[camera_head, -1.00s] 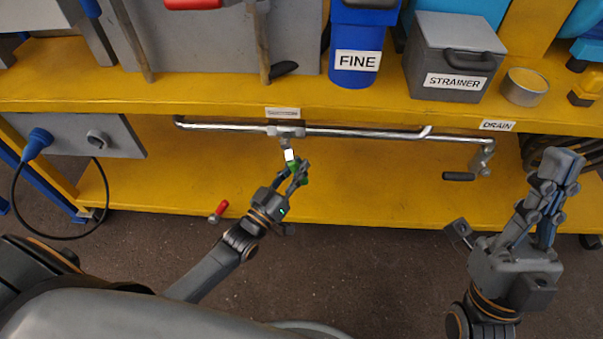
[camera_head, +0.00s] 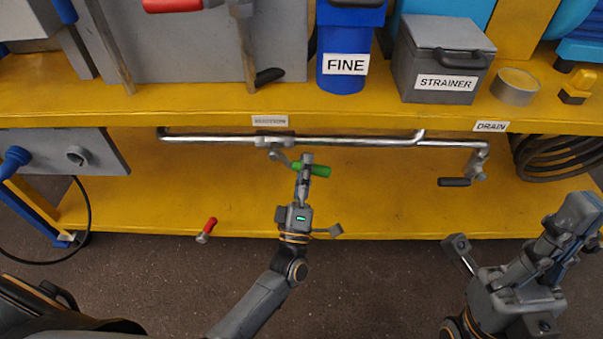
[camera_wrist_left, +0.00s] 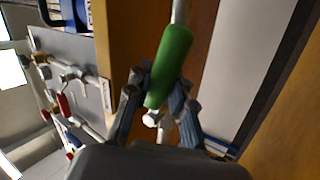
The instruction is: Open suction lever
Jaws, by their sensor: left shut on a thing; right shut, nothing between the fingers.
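The suction lever is a metal arm with a green handle (camera_head: 317,170), hanging from the valve on the steel pipe (camera_head: 350,141), just below a small, blurred label (camera_head: 270,120). The green handle now points to the right in the head view. My left gripper (camera_head: 305,166) is shut on the green handle. In the left wrist view the green handle (camera_wrist_left: 171,62) lies between the two fingers, with the metal stem running up from it. My right gripper (camera_head: 575,225) is shut and empty at the right, clear of the pipe.
A drain lever with a black handle (camera_head: 454,182) hangs from the pipe's right end. A red-handled lever (camera_head: 207,229) is at the shelf's front edge. Grey box (camera_head: 65,155) and coiled hose (camera_head: 565,157) flank the lower shelf. Containers stand on the shelf above.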

